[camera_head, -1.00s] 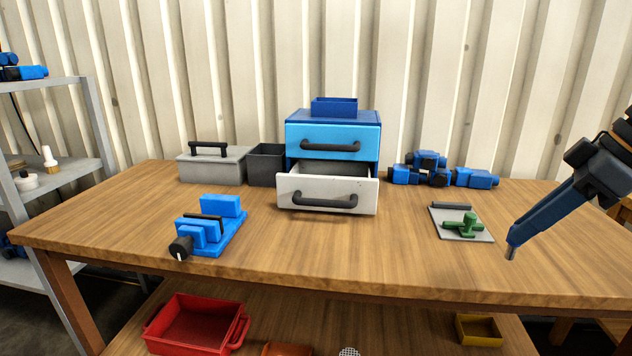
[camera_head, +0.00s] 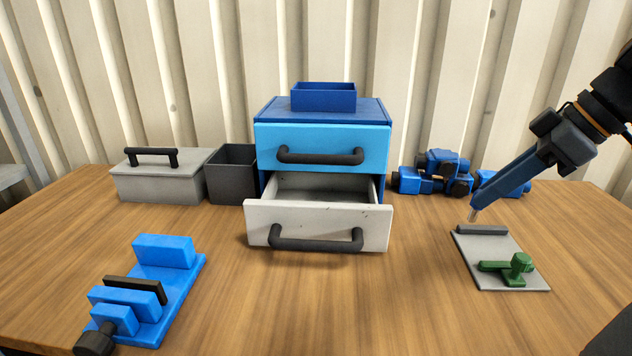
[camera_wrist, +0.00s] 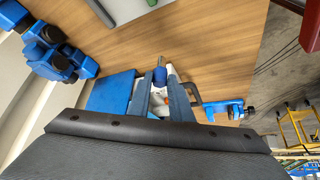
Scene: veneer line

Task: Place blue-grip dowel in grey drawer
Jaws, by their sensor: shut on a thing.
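The grey drawer (camera_head: 318,226), the lower one in the blue cabinet (camera_head: 262,170), is pulled open, and its visible inside looks empty. My gripper (camera_head: 482,203) is at the right in the head view, above the table by the grey plate, to the right of the drawer. It is shut on the blue-grip dowel (camera_wrist: 160,75), whose blue part shows between the fingers in the wrist view. The dowel's metallic tip (camera_head: 473,214) points down in the head view. The rest of the dowel is hidden by the fingers.
A grey plate (camera_head: 500,255) with a green clamp (camera_head: 515,267) lies below my gripper. Several blue motor-like parts (camera_head: 440,165) sit behind it. A blue vise (camera_head: 145,290), a dark bin (camera_head: 232,170) and a grey lidded box (camera_head: 160,183) stand left. The table before the drawer is clear.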

